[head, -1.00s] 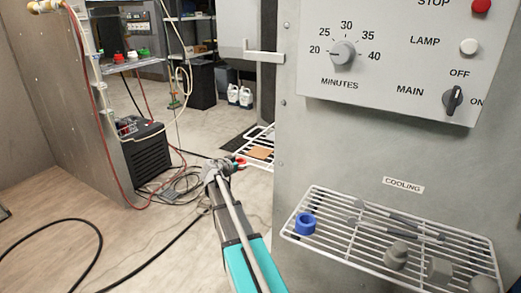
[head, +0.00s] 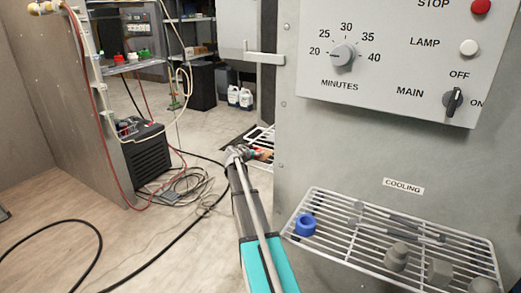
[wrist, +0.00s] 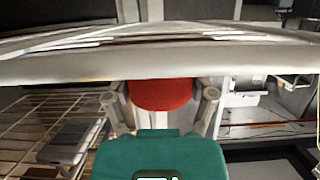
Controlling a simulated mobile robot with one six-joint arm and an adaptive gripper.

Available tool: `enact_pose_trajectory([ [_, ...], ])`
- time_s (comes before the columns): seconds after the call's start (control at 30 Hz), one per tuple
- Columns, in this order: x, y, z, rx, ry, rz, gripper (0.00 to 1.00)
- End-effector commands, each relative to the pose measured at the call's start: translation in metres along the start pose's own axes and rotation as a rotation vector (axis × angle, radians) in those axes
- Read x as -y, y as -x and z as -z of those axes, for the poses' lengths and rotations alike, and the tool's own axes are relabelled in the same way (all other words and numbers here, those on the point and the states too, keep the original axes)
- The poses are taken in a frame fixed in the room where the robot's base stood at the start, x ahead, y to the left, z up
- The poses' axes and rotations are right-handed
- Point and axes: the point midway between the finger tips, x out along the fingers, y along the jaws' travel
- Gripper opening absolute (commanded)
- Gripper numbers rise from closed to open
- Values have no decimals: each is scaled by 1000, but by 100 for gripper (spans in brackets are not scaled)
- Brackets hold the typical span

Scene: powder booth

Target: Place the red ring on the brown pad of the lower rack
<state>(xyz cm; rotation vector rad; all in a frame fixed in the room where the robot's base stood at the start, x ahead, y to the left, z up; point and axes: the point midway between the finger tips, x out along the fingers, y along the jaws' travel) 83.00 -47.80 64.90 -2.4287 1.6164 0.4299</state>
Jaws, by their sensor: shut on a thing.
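My gripper (head: 248,152) reaches forward to the lower white wire rack (head: 262,134), past the grey panel's left edge. It is shut on the red ring (wrist: 160,94), which shows between its two fingers in the wrist view. In the head view the ring is small and hard to separate from the gripper. The brown pad (head: 263,156) on the lower rack is partly covered by the gripper. Whether the ring touches the pad cannot be told. The pad is not clearly seen in the wrist view.
A pale bar (wrist: 160,65) crosses the wrist view close to the ring's upper edge. The cooling rack (head: 350,245) at the right holds a blue ring (head: 305,225) and several grey parts. A black machine (head: 145,155) and cables lie left; floor between is open.

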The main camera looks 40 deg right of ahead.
Motion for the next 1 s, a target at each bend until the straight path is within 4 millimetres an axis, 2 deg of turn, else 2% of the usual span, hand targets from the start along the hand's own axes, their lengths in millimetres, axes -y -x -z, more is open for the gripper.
enact_pose_trajectory([
  [0.23,1,-4,2,0,0,0,19],
  [0.57,1,-37,14,-1,0,-1,19],
  [1.0,0,-37,10,-1,0,0,19],
])
